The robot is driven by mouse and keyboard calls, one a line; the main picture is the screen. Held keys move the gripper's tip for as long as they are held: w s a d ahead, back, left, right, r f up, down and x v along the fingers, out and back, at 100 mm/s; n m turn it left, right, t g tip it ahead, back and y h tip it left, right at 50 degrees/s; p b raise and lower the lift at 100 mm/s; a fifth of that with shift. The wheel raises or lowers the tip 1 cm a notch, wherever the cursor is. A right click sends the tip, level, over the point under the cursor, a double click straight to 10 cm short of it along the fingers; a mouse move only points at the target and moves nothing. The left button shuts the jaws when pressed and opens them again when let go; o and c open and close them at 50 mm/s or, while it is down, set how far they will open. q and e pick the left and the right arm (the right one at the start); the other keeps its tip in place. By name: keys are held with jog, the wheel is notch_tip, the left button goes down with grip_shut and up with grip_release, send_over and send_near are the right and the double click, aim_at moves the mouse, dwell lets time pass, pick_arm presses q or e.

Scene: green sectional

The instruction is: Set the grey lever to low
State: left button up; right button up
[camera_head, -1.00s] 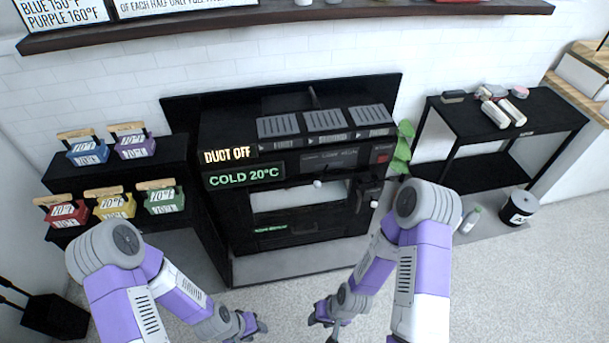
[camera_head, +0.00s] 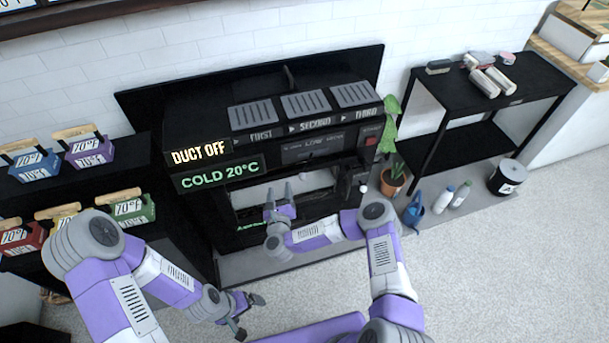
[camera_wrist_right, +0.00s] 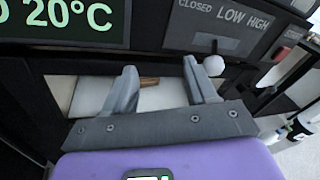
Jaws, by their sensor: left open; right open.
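A pale grey ball knob on a dark stem (camera_wrist_right: 214,66) shows in the right wrist view, below a panel (camera_wrist_right: 222,38) marked CLOSED, LOW, HIGH. Its stem is left of HIGH, around CLOSED and LOW; the exact setting is unclear. In the head view the knob (camera_head: 303,175) is small, on the black machine's front. My right gripper (camera_head: 279,191) is open and empty before the machine's front opening, left of and below the knob. In the wrist view its right finger (camera_wrist_right: 200,82) is close to the knob; contact is unclear. My left gripper (camera_head: 250,316) is open and empty, low over the floor.
The black machine (camera_head: 190,120) has signs DUCT OFF (camera_head: 200,152) and COLD 20°C (camera_head: 220,174). Another pale knob (camera_head: 363,188) is at its right front. Coloured labelled blocks sit on shelves at left. A plant (camera_head: 393,180) and bottles (camera_head: 460,195) stand at right. Carpet is clear.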

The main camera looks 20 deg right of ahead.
aim_at(305, 170)
jog(key=w+d+m+h, duration=0.2)
jog(key=d+m, duration=0.1)
jog(key=w+d+m+g+h+b, duration=0.1)
jog(key=w+d+m+h, duration=0.1)
jog(key=d, duration=0.2)
jog(key=w+d+m+h+b, duration=0.1)
jog(key=w+d+m+h, duration=0.1)
jog(key=d+m, duration=0.1)
jog(key=shift+w+d+f+m+g, duration=0.1)
jog(key=shift+d+m+g, duration=0.1)
jog(key=shift+m+g, duration=0.15)
grip_shut()
